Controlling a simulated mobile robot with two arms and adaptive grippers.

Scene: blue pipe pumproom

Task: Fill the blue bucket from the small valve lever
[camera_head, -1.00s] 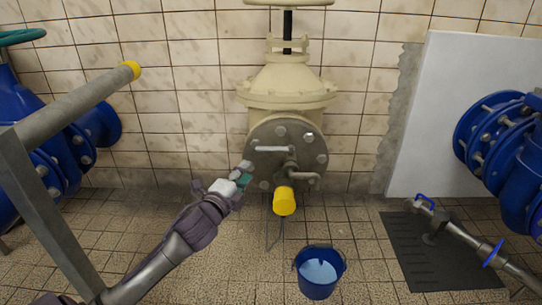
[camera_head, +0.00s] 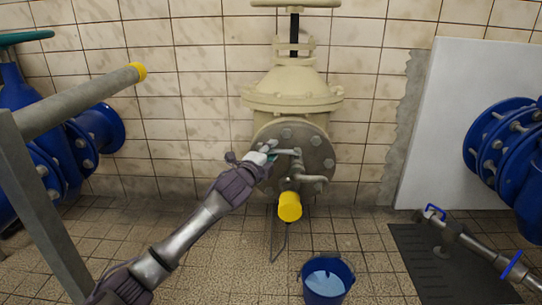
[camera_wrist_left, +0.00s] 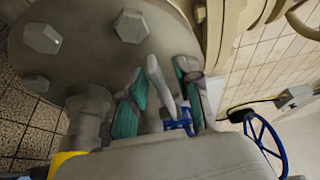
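The small valve lever (camera_head: 287,151) is a grey bar on the round flange of the cream valve. My left gripper (camera_head: 268,157) is at the lever's left end. In the left wrist view the left gripper's (camera_wrist_left: 158,92) teal-padded fingers are apart, with the pale lever bar (camera_wrist_left: 161,86) between them; contact cannot be told. The blue bucket (camera_head: 311,289) stands upright on the floor, below and right of the flange, with something pale inside. A bent grey spout (camera_head: 313,180) sits above it in the picture.
A yellow-capped pipe (camera_head: 290,206) sticks out below the lever. A grey railing (camera_head: 85,100) stands at the left. Blue flanged pipes (camera_head: 500,145) are at the right, with a dark mat (camera_head: 430,275) below.

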